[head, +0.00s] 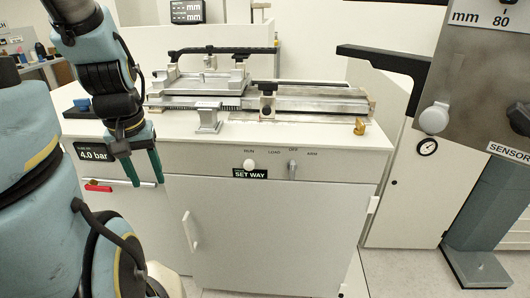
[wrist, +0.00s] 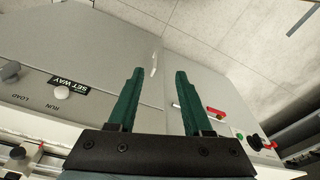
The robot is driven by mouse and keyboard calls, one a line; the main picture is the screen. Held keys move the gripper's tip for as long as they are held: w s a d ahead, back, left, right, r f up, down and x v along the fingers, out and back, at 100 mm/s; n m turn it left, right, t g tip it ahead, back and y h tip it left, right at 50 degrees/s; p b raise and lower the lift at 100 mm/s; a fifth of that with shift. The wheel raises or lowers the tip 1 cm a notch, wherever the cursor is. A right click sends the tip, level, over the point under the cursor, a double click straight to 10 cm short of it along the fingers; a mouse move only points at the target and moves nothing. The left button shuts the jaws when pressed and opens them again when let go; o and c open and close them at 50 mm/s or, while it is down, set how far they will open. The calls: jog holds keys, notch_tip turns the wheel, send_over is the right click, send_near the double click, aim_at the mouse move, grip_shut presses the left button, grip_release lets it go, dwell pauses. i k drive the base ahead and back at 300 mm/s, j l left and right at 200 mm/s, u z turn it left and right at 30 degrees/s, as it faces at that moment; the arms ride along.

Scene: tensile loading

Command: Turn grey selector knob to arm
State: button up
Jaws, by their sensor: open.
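The grey selector knob (head: 292,168) is on the upper front of the grey cabinet, below the lettering OFF, with ARM printed to its right. Its narrow face stands upright in the head view. In the wrist view a grey knob (wrist: 10,72) shows at the left edge. A paler round knob (head: 249,165) sits to its left, under RUN and above the SET WAY plate; it also shows in the wrist view (wrist: 62,92). My gripper (head: 147,183) is open and empty, its green fingers pointing down, well left of both knobs. It also shows in the wrist view (wrist: 160,72).
A slide fixture (head: 270,100) stands on the cabinet top, with a small pedestal (head: 208,117) near the front edge. A white handle (head: 190,231) juts from the cabinet door. A red-handled valve (head: 98,187) is beside my gripper. The sensor column (head: 490,120) stands at right.

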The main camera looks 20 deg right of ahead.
aim_at(293, 166)
jog(key=k+l, duration=0.35)
jog(key=k, duration=0.15)
jog(key=k+l+u, duration=0.1)
jog(key=k+l, duration=0.25)
jog(key=k, duration=0.2)
